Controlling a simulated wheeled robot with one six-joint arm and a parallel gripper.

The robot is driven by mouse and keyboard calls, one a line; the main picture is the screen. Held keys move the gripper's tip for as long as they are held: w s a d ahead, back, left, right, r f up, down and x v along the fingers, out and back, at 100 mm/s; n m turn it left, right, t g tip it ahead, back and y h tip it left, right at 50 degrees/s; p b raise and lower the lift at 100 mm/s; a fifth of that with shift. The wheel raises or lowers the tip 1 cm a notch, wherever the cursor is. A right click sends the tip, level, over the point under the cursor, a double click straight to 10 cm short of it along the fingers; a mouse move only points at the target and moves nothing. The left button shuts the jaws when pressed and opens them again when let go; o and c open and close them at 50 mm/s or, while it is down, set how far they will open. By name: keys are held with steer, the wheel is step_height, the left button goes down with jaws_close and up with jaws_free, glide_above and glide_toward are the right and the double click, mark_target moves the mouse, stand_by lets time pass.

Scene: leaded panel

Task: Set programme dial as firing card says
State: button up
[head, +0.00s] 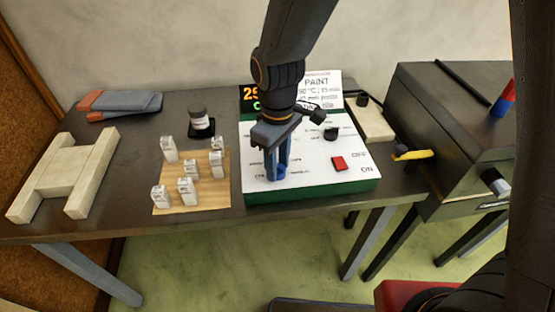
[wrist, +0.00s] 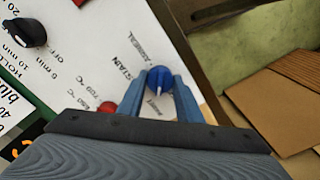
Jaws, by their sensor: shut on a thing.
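The blue programme dial (wrist: 160,80) with a white pointer line sits on the white control panel (head: 312,165). My gripper (head: 277,172) is lowered onto the panel's left part, its blue fingers shut on the dial, as the wrist view also shows (wrist: 160,92). The words STAIN and ANNEAL are printed around the dial; the other label is small. The pointer runs toward the lower side in the wrist view; I cannot tell surely which label it meets. The firing card (head: 322,84) stands behind the panel and reads PAINT, with smaller lines, one in °C.
The panel also has a black knob (head: 331,134), a red switch (head: 338,163) by OFF and ON, and a red knob (wrist: 107,107) by temperature marks. A lit display (head: 249,96) is partly hidden by my arm. White labelled blocks (head: 187,190) stand left; a dark kiln-like box (head: 440,110) stands right.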

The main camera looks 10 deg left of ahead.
steer(key=shift+r+m+p, duration=0.1)
steer(key=shift+m+p, duration=0.55)
steer(key=shift+m, duration=0.95)
steer(key=o, duration=1)
steer(key=shift+o, duration=0.2)
steer(key=shift+r+b, duration=0.85)
steer(key=shift+r, duration=3)
steer(key=d+m, duration=0.1)
steer(key=d, duration=0.3)
steer(key=d+f+m, duration=0.1)
steer(key=d+m, duration=0.1)
steer(key=d, duration=0.2)
steer(key=d+f+m+b, duration=0.1)
steer(key=d, duration=0.4)
steer(key=shift+w+m+t, duration=0.3)
steer(key=s+d+f+m+b, duration=0.1)
steer(key=s+d+f+m, duration=0.1)
steer(key=d, duration=0.9)
steer(key=shift+s+f+m+t, duration=0.15)
steer(key=shift+s+m+t, duration=0.25)
steer(key=shift+s+m, duration=0.65)
